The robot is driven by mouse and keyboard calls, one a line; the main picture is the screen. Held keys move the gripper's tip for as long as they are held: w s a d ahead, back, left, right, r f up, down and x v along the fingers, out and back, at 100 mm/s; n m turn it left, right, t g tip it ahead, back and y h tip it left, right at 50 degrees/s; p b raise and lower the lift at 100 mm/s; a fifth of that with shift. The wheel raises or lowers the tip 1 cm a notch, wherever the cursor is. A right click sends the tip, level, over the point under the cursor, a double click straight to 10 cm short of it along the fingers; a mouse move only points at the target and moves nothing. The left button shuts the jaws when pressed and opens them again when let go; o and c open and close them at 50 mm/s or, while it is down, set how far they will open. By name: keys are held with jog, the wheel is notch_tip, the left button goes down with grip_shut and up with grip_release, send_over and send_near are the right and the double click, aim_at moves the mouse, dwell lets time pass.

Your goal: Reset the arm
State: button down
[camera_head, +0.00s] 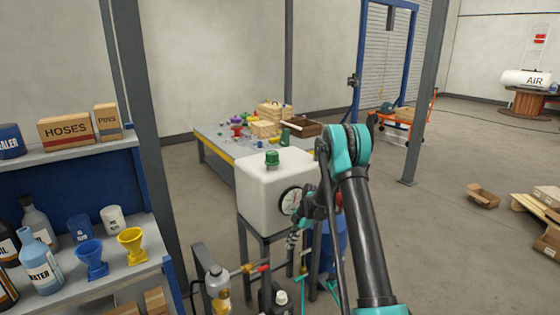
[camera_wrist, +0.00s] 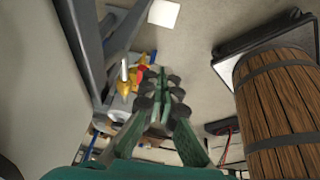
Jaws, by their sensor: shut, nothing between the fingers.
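My arm reaches forward on the right of the head view, with its teal elbow raised beside the white tank (camera_head: 268,190). My gripper (camera_wrist: 155,74) shows in the wrist view as green fingers with dark joints. The fingertips are close together with nothing between them.
In the wrist view, a brass fitting (camera_wrist: 126,86) lies left of my fingers and a wooden barrel (camera_wrist: 275,95) stands at right. In the head view, a shelf (camera_head: 138,268) with bottles and funnels is at left, and a cluttered table (camera_head: 216,146) stands behind the tank. Open floor lies at right.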

jog(key=s+d+r+m+t+h, duration=0.1)
jog(key=s+d+r+m+t, duration=0.1)
jog(key=s+d+r+m, duration=0.4)
jog(key=s+d+r+m+t+h, duration=0.1)
jog(key=s+d+r+m, duration=0.1)
jog(key=s+r+m, duration=0.7)
jog(key=s+d+r+m+t+h, duration=0.1)
jog(key=s+d+m, duration=0.2)
jog(key=s, duration=0.7)
jog(key=s+d+r+m+t+h, duration=0.1)
jog(key=s+d+m+t, duration=0.1)
jog(key=s+m, duration=0.5)
jog(key=shift+s+d, duration=0.45)
jog(key=shift+s, duration=1.45)
